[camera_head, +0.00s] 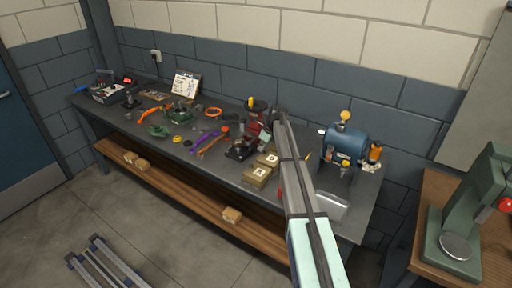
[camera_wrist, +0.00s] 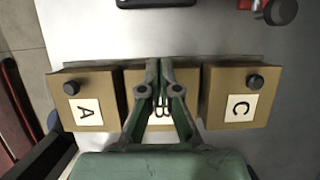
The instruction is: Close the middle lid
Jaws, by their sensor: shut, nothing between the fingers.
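Three brown boxes stand in a row in the wrist view. The left box (camera_wrist: 90,87) carries a label A and the right box (camera_wrist: 235,85) a label C, each with a dark knob on top. The middle box (camera_wrist: 133,88) is largely covered by my gripper (camera_wrist: 160,66). My gripper's fingers are together, with nothing between them, over the middle box. Part of its label B shows between the finger links. The middle lid's angle and knob are hidden. In the head view two labelled boxes (camera_head: 257,176) show left of my arm.
The boxes are on a grey workbench (camera_head: 225,172) holding several tools. A green press (camera_head: 470,220) stands on a wooden table at the right.

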